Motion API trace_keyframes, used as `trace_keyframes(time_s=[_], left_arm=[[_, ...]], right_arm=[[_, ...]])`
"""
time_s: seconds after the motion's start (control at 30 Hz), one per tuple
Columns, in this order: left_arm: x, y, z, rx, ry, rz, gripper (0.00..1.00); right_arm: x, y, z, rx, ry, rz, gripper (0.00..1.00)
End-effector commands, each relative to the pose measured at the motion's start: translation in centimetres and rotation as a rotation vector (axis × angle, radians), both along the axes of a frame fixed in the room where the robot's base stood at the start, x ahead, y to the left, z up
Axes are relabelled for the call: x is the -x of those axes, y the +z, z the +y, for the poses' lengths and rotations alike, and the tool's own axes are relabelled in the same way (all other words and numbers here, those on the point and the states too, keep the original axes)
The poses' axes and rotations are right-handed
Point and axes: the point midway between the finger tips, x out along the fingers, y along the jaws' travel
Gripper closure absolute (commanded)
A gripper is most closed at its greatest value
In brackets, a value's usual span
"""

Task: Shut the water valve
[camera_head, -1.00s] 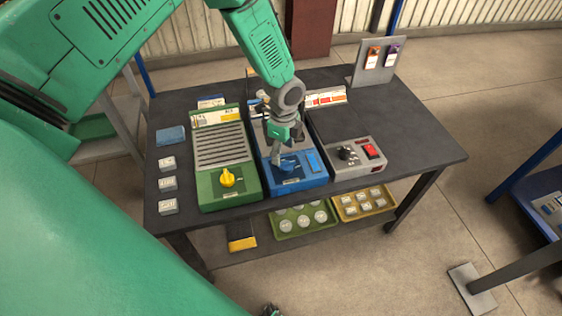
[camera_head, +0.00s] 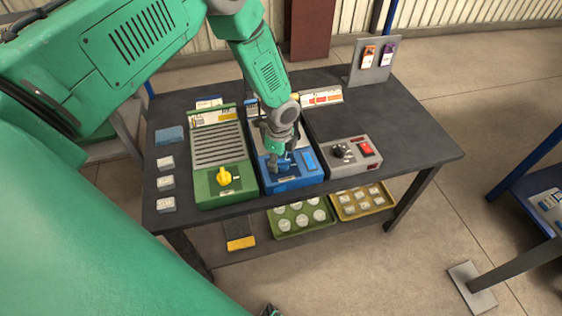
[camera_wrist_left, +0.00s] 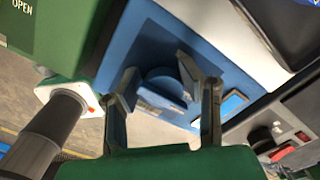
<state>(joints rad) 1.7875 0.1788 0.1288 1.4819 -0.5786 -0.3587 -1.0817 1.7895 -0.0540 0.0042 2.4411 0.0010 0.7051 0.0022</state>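The blue unit (camera_head: 292,184) stands in the middle of the table, with a round blue knob (camera_wrist_left: 163,86) near its front; I take this knob for the water valve. My left gripper (camera_head: 281,161) points down over it and partly hides it in the head view. In the left wrist view, the fingers of my left gripper (camera_wrist_left: 163,82) are spread, one on each side of the knob. The knob lies between the fingertips; I cannot tell whether they touch it.
A green unit with a yellow knob (camera_head: 225,176) stands left of the blue unit. A grey unit with a black knob and red switch (camera_head: 367,149) stands right. Small grey blocks (camera_head: 166,182) line the table's left side. The table's right part (camera_head: 415,135) is clear.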

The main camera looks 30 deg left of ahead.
Motion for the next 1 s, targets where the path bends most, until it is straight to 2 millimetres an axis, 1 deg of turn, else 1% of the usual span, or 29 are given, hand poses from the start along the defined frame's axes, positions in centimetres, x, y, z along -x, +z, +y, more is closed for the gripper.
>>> trace_keyframes(time_s=[0.03,0.47,0.67,0.87,1.0], left_arm=[[-0.2,0.1,-1.8,0.027,-0.013,-0.007,0.95],[-0.2,0.1,-1.1,0.034,-0.008,-0.012,0.95],[-0.3,0.1,-0.9,0.029,0.028,-0.012,0.95],[-0.3,0.1,-0.6,0.027,0.137,-0.014,0.95],[-0.4,0.1,-0.6,0.026,0.253,-0.016,0.95]], right_arm=[[0.0,0.0,0.0,0.000,0.000,0.000,0.60],[0.0,0.0,0.0,-0.001,0.001,0.000,0.60],[0.0,-0.1,0.0,-0.001,0.001,0.000,0.60],[0.0,-0.5,0.0,0.000,0.001,0.000,0.60],[0.0,-0.8,0.0,0.000,0.001,0.000,0.60]])
